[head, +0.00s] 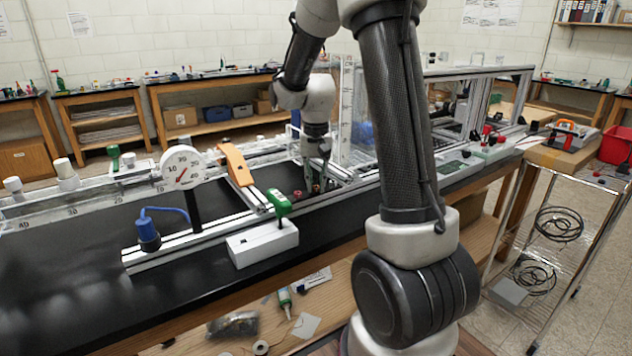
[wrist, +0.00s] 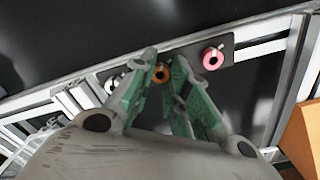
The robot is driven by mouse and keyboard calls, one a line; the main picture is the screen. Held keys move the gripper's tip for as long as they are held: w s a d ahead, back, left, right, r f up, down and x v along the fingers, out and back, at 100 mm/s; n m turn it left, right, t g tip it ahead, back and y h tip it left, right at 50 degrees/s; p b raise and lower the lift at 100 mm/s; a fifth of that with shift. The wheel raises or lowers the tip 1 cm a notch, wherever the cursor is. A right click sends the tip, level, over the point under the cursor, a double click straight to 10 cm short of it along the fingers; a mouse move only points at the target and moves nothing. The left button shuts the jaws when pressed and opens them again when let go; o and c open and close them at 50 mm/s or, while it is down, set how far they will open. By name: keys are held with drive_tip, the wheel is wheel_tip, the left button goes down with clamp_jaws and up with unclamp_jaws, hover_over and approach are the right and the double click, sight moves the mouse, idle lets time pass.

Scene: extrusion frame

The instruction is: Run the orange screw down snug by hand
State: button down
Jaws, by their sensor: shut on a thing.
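The orange screw (wrist: 161,74) shows in the wrist view as a small orange ring-shaped head on a dark plate (wrist: 228,47). My gripper (wrist: 166,66) reaches down over it, with one green-padded finger on each side, shut on the orange screw. The screw's shaft and its seat are hidden, so I cannot tell how deep it sits. In the head view my gripper (head: 316,184) is low at the frame on the bench, too small there to show the orange screw clearly.
On the same plate, a pink screw (wrist: 212,58) is right of my gripper and a white screw (wrist: 112,84) is left. Aluminium rails (wrist: 258,49) run beside them.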

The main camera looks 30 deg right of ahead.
sight(316, 189)
drive_tip(key=shift+r, duration=0.1)
drive_tip(key=c, duration=1.3)
unclamp_jaws()
drive_tip(key=shift+r, duration=0.1)
wheel_tip(316, 189, up, 12)
drive_tip(key=shift+f, duration=0.15)
